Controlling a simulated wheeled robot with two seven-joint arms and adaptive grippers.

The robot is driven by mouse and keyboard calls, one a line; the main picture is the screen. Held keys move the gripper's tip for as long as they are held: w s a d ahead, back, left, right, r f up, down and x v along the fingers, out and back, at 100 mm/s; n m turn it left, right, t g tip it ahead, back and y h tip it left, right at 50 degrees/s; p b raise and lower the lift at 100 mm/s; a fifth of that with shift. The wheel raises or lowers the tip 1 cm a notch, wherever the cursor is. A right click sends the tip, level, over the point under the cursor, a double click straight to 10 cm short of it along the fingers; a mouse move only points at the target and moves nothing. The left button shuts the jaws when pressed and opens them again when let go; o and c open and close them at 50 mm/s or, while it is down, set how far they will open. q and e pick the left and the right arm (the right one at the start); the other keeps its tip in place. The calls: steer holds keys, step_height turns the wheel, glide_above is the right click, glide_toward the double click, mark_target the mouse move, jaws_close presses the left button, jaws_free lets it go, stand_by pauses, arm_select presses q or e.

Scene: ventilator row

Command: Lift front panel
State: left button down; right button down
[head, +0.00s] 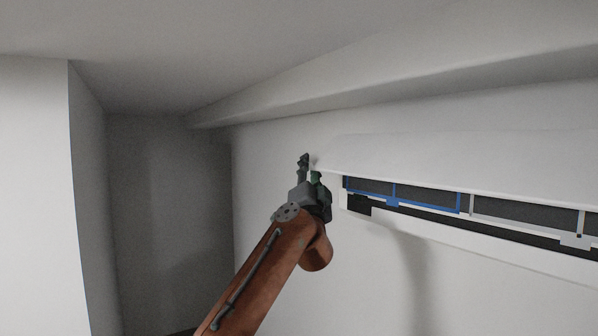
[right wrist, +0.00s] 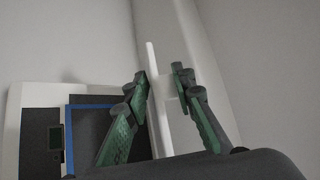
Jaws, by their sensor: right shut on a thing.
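The front panel (head: 460,152) is a long white flap on the wall unit at the right of the head view. It stands out from the wall above a long slot, with its lower edge clear of the slot. My right gripper (head: 309,168) is at the panel's left end. In the right wrist view my right gripper (right wrist: 160,76) has its green fingers on either side of a thin white edge of the panel (right wrist: 158,110), and is shut on it. The fingers hide part of that edge. My left gripper is not in view.
Inside the slot are dark grey filters, one in a blue frame (head: 393,194) and others in light frames. The white lower casing (head: 480,245) runs below. A ledge (head: 400,88) juts out above the panel. A wall corner (head: 70,200) stands at the left.

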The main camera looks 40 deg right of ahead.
steer(key=c, duration=1.8)
jaws_free()
steer(key=shift+s+a+r, duration=0.15)
steer(key=shift+a+r, duration=0.05)
steer(key=shift+r, duration=0.2)
steer(key=shift+f, duration=0.15)
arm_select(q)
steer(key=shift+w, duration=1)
arm_select(e)
steer(key=v, duration=1.2)
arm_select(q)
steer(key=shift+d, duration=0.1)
